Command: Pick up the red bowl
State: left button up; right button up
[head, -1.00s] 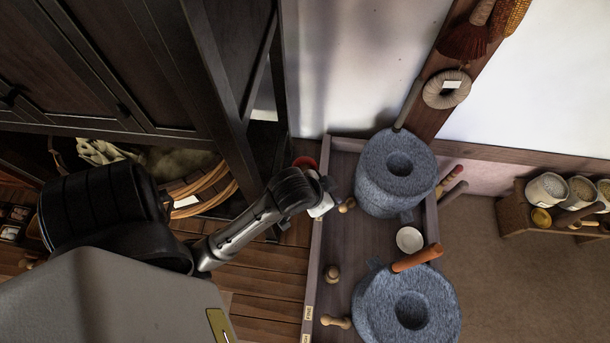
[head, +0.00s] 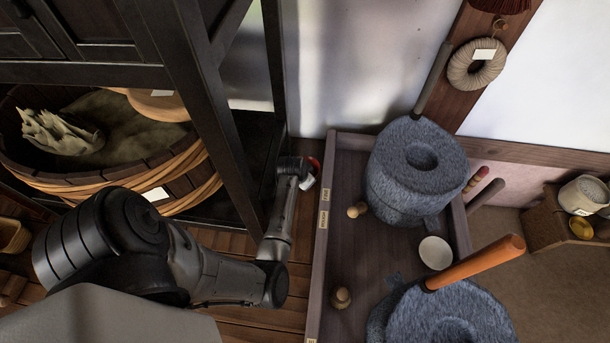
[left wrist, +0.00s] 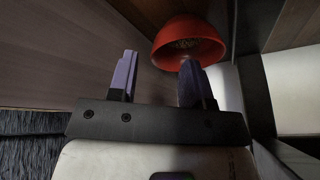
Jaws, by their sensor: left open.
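The red bowl (left wrist: 187,42) is in the left wrist view at the top, just past my left gripper's fingertips, its dark inside partly showing. The right finger overlaps the bowl's lower edge in the picture; whether they touch I cannot tell. The left finger stands clear to the bowl's left. My left gripper (left wrist: 158,78) is open with nothing between its fingers. In the head view, a sliver of the bowl (head: 316,162) shows behind my left gripper (head: 309,178), by the far left corner of the wooden tray; the rest is hidden. My right gripper is not in view.
The wooden tray (head: 318,262) holds stone querns (head: 410,185), a white bowl (head: 435,252) and wooden knobs (head: 341,297). A dark frame (head: 195,95) and a large wooden tub (head: 190,188) stand left of my arm. A wall rises behind.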

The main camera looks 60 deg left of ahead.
pick_arm(q)
jog(key=m, duration=0.1)
jog(key=w+a+f+m+b, duration=0.1)
jog(key=m, duration=0.1)
jog(key=shift+a+f+y, duration=0.1)
jog(key=shift+f+y, duration=0.15)
jog(key=shift+y, duration=0.05)
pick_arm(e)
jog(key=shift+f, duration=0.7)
pick_arm(q)
jog(key=shift+w+a+f+b, duration=0.15)
jog(key=shift+w+f+b, duration=0.35)
jog(key=shift+b, duration=0.15)
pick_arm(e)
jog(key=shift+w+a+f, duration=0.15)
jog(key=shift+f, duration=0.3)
pick_arm(q)
jog(key=b+x, duration=0.3)
jog(key=shift+f, duration=0.4)
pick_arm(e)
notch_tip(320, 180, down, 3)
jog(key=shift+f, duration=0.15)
pick_arm(q)
jog(key=shift+w+f+b, duration=0.3)
jog(key=shift+b, duration=0.05)
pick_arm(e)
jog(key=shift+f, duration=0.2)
pick_arm(q)
jog(key=shift+a+r, duration=0.1)
jog(key=shift+s, duration=0.1)
